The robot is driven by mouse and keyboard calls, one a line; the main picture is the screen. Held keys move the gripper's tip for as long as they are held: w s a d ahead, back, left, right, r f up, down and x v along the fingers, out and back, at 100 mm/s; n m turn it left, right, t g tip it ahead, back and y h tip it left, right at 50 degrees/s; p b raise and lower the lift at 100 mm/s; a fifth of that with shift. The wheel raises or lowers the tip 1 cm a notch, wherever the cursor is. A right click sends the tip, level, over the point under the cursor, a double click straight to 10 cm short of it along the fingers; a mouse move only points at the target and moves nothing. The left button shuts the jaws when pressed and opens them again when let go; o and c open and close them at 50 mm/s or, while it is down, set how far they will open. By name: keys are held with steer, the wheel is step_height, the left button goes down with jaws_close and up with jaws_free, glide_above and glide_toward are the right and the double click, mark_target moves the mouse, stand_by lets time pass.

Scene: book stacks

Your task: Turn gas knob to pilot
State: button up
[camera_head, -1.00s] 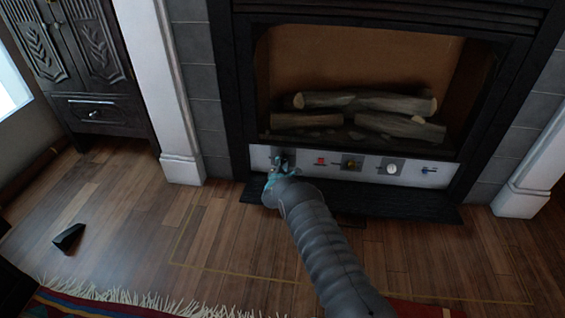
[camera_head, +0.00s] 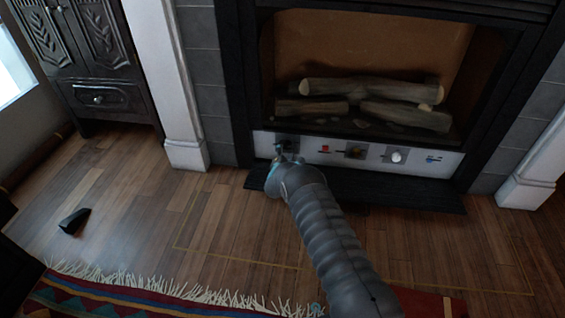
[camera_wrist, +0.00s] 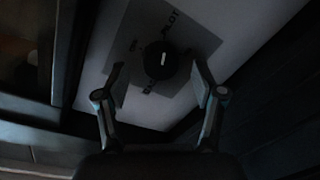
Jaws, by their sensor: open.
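The gas knob (camera_wrist: 160,60) is a round black knob with a white mark, on a grey plate (camera_wrist: 200,42) lettered "PILOT" and "OFF" in the wrist view. My gripper (camera_wrist: 160,82) is open, with one finger on each side of the knob and visible gaps between fingers and knob. I cannot tell whether the fingertips reach past its face. In the head view my gripper (camera_head: 284,156) is at the left end of the white control panel (camera_head: 440,163) and largely covers the knob there.
The fireplace's black hearth ledge (camera_head: 400,193) juts out below. A dark wedge (camera_head: 74,220) lies on the floor at left.

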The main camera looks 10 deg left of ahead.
steer(key=s, duration=1)
steer(key=shift+s+a+r, duration=0.15)
steer(key=shift+a+r, duration=0.15)
steer(key=shift+r, duration=0.1)
steer(key=shift+r, duration=0.1)
